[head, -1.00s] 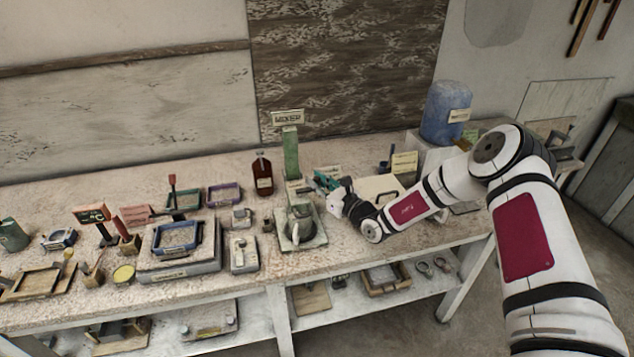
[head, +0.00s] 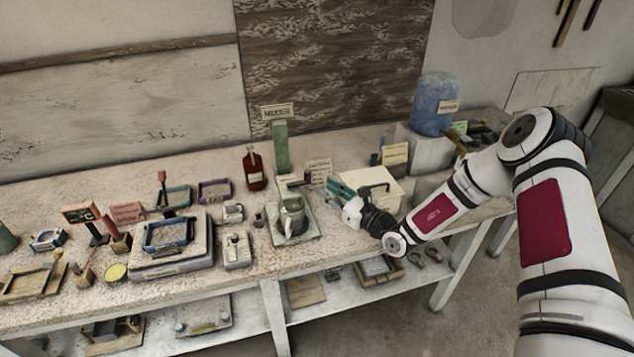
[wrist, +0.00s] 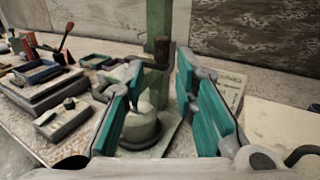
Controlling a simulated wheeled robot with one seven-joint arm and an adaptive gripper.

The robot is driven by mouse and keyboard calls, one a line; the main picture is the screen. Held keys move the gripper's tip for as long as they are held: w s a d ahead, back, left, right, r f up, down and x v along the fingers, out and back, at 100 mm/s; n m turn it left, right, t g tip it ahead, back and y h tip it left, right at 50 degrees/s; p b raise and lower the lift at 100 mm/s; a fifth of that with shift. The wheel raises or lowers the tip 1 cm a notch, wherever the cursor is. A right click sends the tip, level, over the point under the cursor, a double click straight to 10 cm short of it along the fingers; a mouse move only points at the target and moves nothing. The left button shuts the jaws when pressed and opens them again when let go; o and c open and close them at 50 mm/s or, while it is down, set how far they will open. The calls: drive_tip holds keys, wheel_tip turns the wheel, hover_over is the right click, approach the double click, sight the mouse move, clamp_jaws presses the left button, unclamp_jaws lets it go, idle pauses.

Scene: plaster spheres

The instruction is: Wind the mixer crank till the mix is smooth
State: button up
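The mixer (head: 281,148) is a green column with a sign on top, on a pale base plate; its column also shows in the wrist view (wrist: 158,22). A grey-green pot with a handle (head: 292,219) stands on the plate; it also shows in the wrist view (wrist: 140,130). The mix inside cannot be made out. A dark upright knob (wrist: 162,48), seemingly the crank's grip, shows ahead between my fingers in the wrist view. My gripper (head: 336,187), with teal finger pads, is right of the mixer. In the wrist view my gripper (wrist: 160,68) is open and empty, apart from the knob.
A cream box with a dark handle (head: 382,186) stands close behind and right of my gripper. A small card (head: 319,171) stands beside the mixer. A brown bottle (head: 253,168) is left of the column. Trays and a scale-like block (head: 168,262) fill the bench further left.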

drive_tip(key=shift+v, duration=1.4)
drive_tip(key=s+a+r+n+g+b, duration=0.1)
drive_tip(key=s+a+r+n+g, duration=0.2)
drive_tip(key=s+r+n+g, duration=0.45)
drive_tip(key=s+a+r+n+g+b, duration=0.1)
drive_tip(key=s+a+r+n+g, duration=0.2)
drive_tip(key=s+r+n+g, duration=0.5)
drive_tip(key=s+d+r+n+t+h+b, duration=0.1)
drive_tip(key=s+d+r+n+t+h, duration=0.3)
drive_tip(key=d, duration=0.5)
drive_tip(key=s+d+r+n+t+h+b, duration=0.2)
drive_tip(key=s+d+r+n+h, duration=0.3)
drive_tip(key=s+d+n+h, duration=0.3)
drive_tip(key=s+d+t, duration=0.1)
drive_tip(key=s+d, duration=0.1)
drive_tip(key=s, duration=0.1)
drive_tip(key=shift+s+t+b, duration=0.25)
drive_tip(key=shift+t+b, duration=0.05)
drive_tip(key=shift+t, duration=0.05)
drive_tip(key=shift+r, duration=0.15)
